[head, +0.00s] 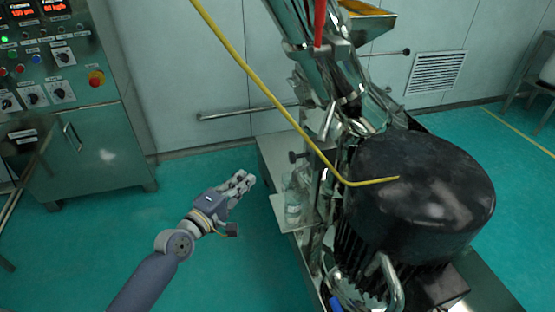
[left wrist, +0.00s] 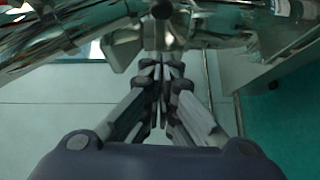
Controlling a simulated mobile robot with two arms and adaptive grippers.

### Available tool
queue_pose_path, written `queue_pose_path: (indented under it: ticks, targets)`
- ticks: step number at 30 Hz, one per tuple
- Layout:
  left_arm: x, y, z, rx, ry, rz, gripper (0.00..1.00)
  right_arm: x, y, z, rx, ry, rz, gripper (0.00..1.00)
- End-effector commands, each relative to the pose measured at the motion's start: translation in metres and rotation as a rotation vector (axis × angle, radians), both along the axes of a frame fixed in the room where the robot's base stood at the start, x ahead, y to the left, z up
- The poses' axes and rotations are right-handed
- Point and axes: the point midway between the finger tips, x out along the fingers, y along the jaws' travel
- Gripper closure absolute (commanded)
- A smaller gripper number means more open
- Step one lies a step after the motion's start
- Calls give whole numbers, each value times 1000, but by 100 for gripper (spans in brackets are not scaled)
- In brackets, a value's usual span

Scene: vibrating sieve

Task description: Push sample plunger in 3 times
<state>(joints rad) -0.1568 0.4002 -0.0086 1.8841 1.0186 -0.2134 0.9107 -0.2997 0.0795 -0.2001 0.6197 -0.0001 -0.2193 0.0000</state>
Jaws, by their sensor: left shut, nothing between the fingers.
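A short rod with a black knob, which looks like the sample plunger (head: 294,157), sticks out to the left from the shiny metal machine in the head view. In the left wrist view a black knob (left wrist: 162,10), apparently the same one, shows at the top centre, ahead of the fingertips. My left gripper (head: 246,181) is shut and empty, left of and a little below the knob in the head view, with a visible gap. Its closed fingers fill the middle of the left wrist view (left wrist: 162,66). My right gripper is not in view.
A clear bottle (head: 292,206) stands on a small ledge below the knob. A large black motor (head: 422,190) is to the right. A yellow bent rod (head: 262,88) crosses the view. A control cabinet (head: 80,150) stands left; the green floor between is clear.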

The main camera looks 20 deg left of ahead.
Motion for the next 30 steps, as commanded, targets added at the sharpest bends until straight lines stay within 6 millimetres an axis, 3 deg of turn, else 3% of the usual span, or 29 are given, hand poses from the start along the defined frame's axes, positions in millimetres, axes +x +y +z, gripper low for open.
queue_pose_path:
  ticks: [17,22,30]
  targets:
    - [96,-25,-3,0,-3,0,100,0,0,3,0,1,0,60]
    - [106,-49,-4,-2,1,-1,100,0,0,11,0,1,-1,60]
    - [112,-59,-6,1,-1,0,100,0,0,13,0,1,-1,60]
